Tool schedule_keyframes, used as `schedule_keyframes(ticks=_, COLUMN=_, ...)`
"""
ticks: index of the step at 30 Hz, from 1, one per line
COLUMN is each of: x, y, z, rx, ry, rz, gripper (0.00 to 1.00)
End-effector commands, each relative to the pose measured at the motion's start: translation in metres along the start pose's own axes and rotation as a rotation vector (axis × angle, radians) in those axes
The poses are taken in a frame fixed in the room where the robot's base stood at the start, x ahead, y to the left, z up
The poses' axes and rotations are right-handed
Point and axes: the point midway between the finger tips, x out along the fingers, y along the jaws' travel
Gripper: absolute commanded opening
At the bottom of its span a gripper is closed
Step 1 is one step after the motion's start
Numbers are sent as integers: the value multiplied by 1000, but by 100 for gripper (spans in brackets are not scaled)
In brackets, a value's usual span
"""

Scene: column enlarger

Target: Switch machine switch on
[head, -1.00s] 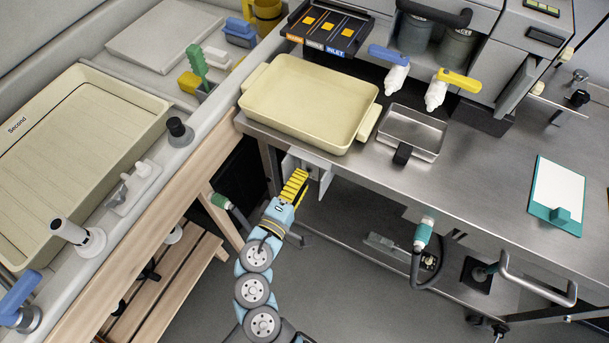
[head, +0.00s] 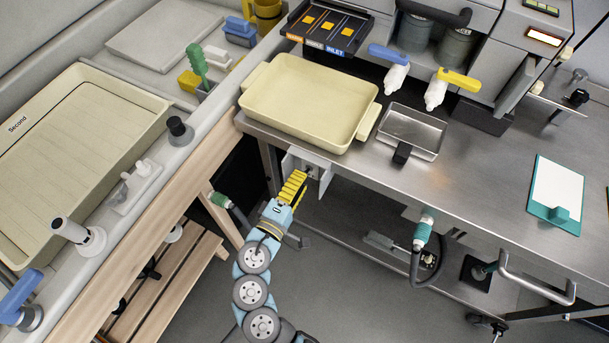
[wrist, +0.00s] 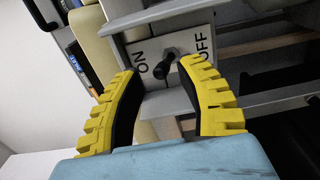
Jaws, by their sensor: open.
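The machine switch is a dark lever (wrist: 170,55) on a light grey plate (wrist: 148,45). In the wrist view the plate reads ON at left and OFF at right, and the lever stands between the two words, its right end close to a finger. In the head view the switch box (head: 325,164) sits under the front edge of the steel bench. My gripper (wrist: 158,69) is open, its yellow ribbed fingers on either side of the lever; whether they touch it I cannot tell. The gripper (head: 300,177) hides most of the switch in the head view.
A cream tray (head: 285,145) stands on the steel bench above the switch. A small display (head: 545,37) on the machine at upper right glows. A hose with a green grip (head: 221,201) hangs left of my gripper.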

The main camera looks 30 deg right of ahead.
Motion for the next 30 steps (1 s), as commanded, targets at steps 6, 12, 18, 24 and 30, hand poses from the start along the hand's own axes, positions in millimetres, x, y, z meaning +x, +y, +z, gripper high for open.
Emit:
schedule_keyframes(ticks=6, x=-11, y=-1, z=-1, rx=-2, ry=4, rz=0, gripper=37)
schedule_keyframes(ticks=12, x=-21, y=-1, z=-1, rx=-2, ry=4, rz=0, gripper=37)
schedule_keyframes(ticks=18, x=-30, y=0, z=0, rx=-1, ry=2, rz=0, gripper=37)
schedule_keyframes(ticks=24, x=-40, y=0, z=-2, rx=0, ry=5, rz=0, gripper=37)
schedule_keyframes(ticks=30, x=-50, y=0, z=-1, rx=1, ry=4, rz=0, gripper=37)
